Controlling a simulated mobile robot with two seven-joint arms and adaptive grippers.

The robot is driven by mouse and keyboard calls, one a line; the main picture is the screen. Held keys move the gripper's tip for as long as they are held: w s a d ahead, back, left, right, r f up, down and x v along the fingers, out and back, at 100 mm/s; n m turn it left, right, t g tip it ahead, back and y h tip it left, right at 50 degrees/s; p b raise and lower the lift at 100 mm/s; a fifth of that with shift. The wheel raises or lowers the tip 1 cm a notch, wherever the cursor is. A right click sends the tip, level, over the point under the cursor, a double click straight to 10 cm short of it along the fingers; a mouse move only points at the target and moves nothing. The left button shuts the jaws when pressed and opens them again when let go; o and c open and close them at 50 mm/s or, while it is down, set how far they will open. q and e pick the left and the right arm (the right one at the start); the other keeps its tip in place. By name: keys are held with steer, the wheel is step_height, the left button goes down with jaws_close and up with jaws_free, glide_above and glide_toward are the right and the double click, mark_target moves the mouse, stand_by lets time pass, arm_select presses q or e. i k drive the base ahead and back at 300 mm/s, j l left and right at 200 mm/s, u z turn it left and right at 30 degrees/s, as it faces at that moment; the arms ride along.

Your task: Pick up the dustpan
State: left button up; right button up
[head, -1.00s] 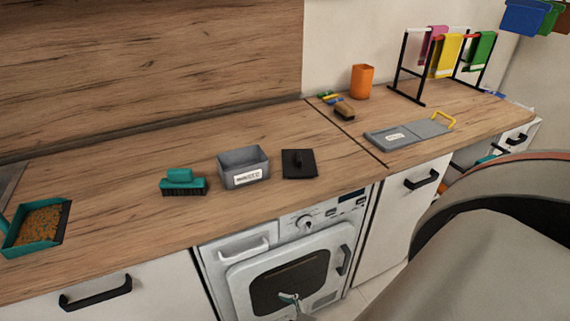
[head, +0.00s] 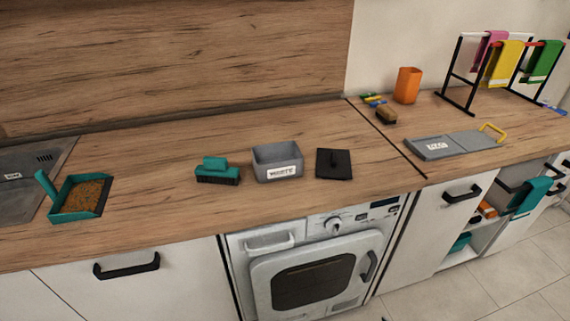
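A teal dustpan (head: 82,197) lies on the wooden worktop at the left, close to the sink. Its pan holds brown crumbs or dirt, and its handle (head: 46,186) points to the upper left. Its dark-edged mouth faces right. Neither of my grippers shows in the head view.
A sink (head: 30,170) is behind and left of the dustpan. A teal brush (head: 217,171), a grey labelled bin (head: 277,163) and a black lid (head: 334,164) stand to its right. A washing machine (head: 310,267) is below. The worktop between dustpan and brush is clear.

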mark_target(81, 196)
steer(key=u, duration=1.4)
steer(key=j+z, duration=0.9)
steer(key=i+l, duration=0.05)
steer(key=l, duration=0.05)
